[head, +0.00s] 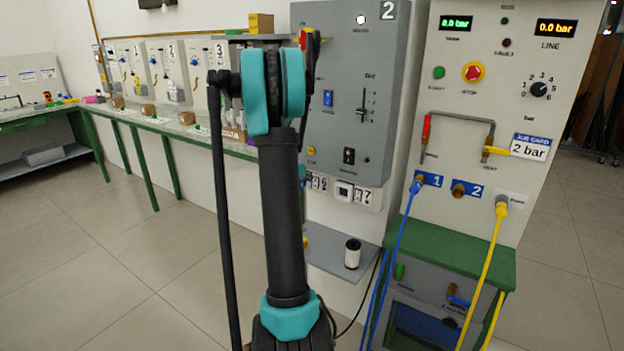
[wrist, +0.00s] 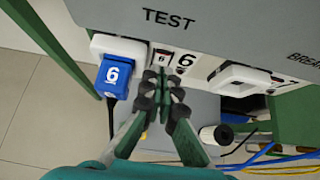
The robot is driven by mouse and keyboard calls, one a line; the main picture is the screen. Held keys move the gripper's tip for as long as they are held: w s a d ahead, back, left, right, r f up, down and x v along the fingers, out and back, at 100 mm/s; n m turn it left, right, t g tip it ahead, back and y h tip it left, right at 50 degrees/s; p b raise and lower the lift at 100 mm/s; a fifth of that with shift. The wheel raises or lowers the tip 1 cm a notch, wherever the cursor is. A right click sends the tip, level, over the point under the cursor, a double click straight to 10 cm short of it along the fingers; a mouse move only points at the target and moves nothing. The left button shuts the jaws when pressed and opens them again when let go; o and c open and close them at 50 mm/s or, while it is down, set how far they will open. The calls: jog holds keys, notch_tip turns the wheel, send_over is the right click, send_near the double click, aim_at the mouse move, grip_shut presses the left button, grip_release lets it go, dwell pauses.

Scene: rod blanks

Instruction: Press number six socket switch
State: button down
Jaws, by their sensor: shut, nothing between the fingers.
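The number six socket switch (wrist: 162,56) is a small rocker in a white plate under the grey panel in the wrist view. A printed 6 label (wrist: 185,62) sits at its right. A blue plug marked 6 (wrist: 113,76) is in the white socket at its left. My gripper (wrist: 163,78) is shut and empty, its green, dark-tipped fingers together just below the switch. I cannot tell whether the tips touch it. In the head view my arm hides most of this spot; a 6 label (head: 322,184) shows beside it.
A second white socket (wrist: 236,80), number 7, is empty to the right. Below is a grey shelf (head: 325,256) with a black-and-white spool (head: 352,253). Blue and yellow hoses hang at the right from the control panel (head: 480,120). The left floor is clear.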

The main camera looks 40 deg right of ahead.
jog(key=d+r+v, duration=0.1)
jog(key=v, duration=1)
jog(key=shift+w+r, duration=0.1)
jog(key=shift+w, duration=0.05)
